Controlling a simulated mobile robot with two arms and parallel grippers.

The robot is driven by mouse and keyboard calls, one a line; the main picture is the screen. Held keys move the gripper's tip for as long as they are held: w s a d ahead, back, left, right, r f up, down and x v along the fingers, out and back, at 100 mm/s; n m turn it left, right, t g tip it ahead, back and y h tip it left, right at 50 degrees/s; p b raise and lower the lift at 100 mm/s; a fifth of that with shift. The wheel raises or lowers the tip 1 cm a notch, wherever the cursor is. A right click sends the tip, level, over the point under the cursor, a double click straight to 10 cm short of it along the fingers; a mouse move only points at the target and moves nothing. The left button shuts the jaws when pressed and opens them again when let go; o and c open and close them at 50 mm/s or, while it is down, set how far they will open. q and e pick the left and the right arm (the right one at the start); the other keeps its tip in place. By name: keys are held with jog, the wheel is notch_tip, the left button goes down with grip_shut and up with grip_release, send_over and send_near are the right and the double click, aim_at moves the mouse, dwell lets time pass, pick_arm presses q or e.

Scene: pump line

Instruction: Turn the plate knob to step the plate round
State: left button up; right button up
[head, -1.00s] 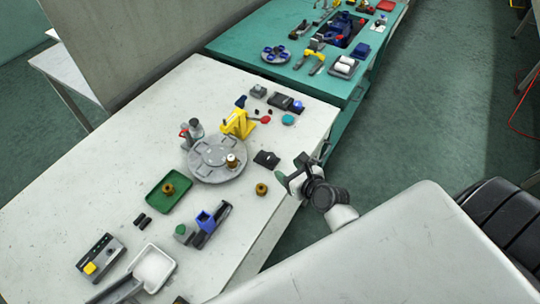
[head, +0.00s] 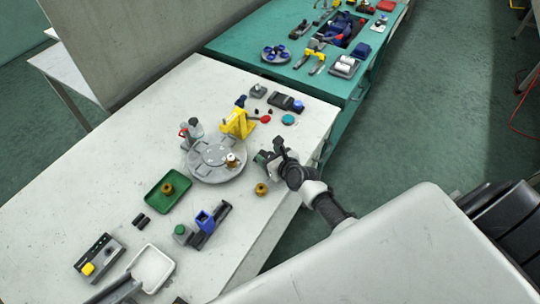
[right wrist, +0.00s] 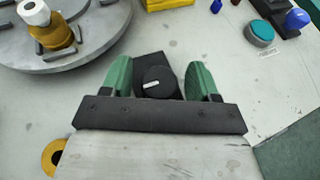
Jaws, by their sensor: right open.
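The plate knob (right wrist: 158,82) is a round black knob with a white mark on a dark base. In the right wrist view it sits between the two green fingers of my right gripper (right wrist: 160,80), which are open with a gap on both sides. In the head view my right gripper (head: 264,158) covers the knob. The round grey plate (head: 205,172) lies just left of the gripper. A brass piece with a white top (right wrist: 40,22) stands on the plate near its edge and also shows in the head view (head: 232,160). My left gripper is not in view.
A yellow device (head: 237,123) stands behind the plate. A loose brass ring (head: 261,189) lies in front of my right gripper. A green tray (head: 167,192) lies front left. A teal button (head: 288,119) is behind right. Bare table lies at the front right.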

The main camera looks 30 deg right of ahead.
jog(key=c, duration=0.9)
jog(key=shift+o, duration=0.2)
jog(key=shift+f+y+b, duration=0.15)
jog(key=shift+y+b, duration=0.15)
jog(key=shift+b, duration=0.2)
jog(key=n+g+y+b, duration=0.2)
jog(key=n+y+b, duration=0.3)
jog(key=b, duration=0.2)
jog(key=shift+f+n+y+b, duration=0.15)
jog(key=shift+n+y+b, duration=0.15)
jog(key=shift+b, duration=0.1)
jog(key=shift+n+g+y+b, duration=0.65)
jog(key=shift+n+g+y, duration=0.05)
jog(key=shift+n+g, duration=0.1)
jog(key=n+g+y, duration=0.1)
jog(key=n+g+y+b, duration=0.1)
jog(key=shift+r+n+g, duration=0.2)
jog(key=shift+n+g, duration=0.1)
jog(key=shift+n, duration=0.1)
jog(key=n+g+y+b, duration=0.2)
jog(key=n+g, duration=0.2)
jog(key=shift+g, duration=0.4)
jog(key=shift+n+g+b, duration=0.8)
jog(key=shift+n+g, duration=1.1)
jog(key=shift+g, duration=0.1)
jog(key=shift+s, duration=0.1)
